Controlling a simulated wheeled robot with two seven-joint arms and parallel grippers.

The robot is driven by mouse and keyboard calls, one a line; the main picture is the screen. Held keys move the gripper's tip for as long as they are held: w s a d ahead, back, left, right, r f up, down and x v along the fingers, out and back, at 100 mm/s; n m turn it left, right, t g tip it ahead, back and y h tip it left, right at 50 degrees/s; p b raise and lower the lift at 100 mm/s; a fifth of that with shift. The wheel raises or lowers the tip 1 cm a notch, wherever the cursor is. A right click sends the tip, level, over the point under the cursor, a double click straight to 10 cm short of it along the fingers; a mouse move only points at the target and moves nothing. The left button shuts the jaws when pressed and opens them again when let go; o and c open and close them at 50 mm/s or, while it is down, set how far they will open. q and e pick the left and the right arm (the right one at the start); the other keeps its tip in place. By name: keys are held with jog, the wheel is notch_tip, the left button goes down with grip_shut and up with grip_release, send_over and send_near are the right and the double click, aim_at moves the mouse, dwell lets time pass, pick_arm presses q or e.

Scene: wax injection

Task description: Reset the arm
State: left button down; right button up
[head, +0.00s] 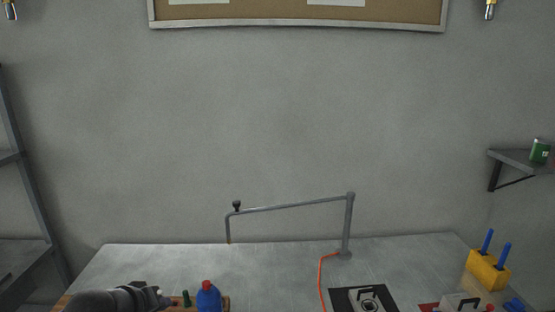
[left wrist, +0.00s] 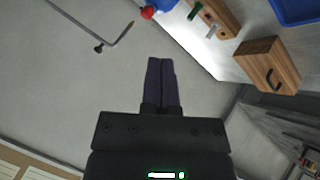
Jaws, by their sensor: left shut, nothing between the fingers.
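My left gripper (head: 158,297) shows at the bottom left of the head view, above the table's front part near a blue bottle with a red cap (head: 208,297). In the left wrist view, the left gripper's dark fingers (left wrist: 161,62) lie together with nothing between them. A grey jointed metal arm (head: 290,206) stands on the table, with a post at right, a long bar and a bent-down end with a black knob at left. Its knobbed end also shows in the left wrist view (left wrist: 112,42), apart from the fingers. My right gripper is out of view.
The grey table (head: 270,270) is clear in the middle. An orange cable (head: 321,275) runs from the post. A black mat with a metal mould (head: 367,298) and a yellow block with blue-handled tools (head: 488,270) are at right. A wooden box (left wrist: 268,66) shows in the left wrist view.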

pick_arm(q)
jog(key=s+d+f+m+g, duration=0.2)
jog(key=s+d+f+m, duration=0.45)
jog(key=s+d, duration=0.4)
jog(key=s+a+f+m+g+y, duration=0.1)
jog(key=s+a+f+g, duration=0.1)
jog(key=s, duration=0.7)
jog(key=s+a+f+m+g+y, duration=0.1)
jog(key=s, duration=0.7)
notch_tip(320, 180, down, 24)
jog(key=s+g+b, duration=0.2)
jog(key=b, duration=0.6)
jog(key=s+a+f+b, duration=0.1)
jog(key=s+f+b, duration=0.3)
jog(key=s+f, duration=0.3)
jog(key=s+a+f+g+b, duration=0.1)
jog(key=s+a+f+b, duration=0.1)
jog(key=s+f, duration=0.5)
notch_tip(320, 180, down, 6)
jog(key=shift+y+b, duration=0.3)
jog(key=shift+b, duration=0.55)
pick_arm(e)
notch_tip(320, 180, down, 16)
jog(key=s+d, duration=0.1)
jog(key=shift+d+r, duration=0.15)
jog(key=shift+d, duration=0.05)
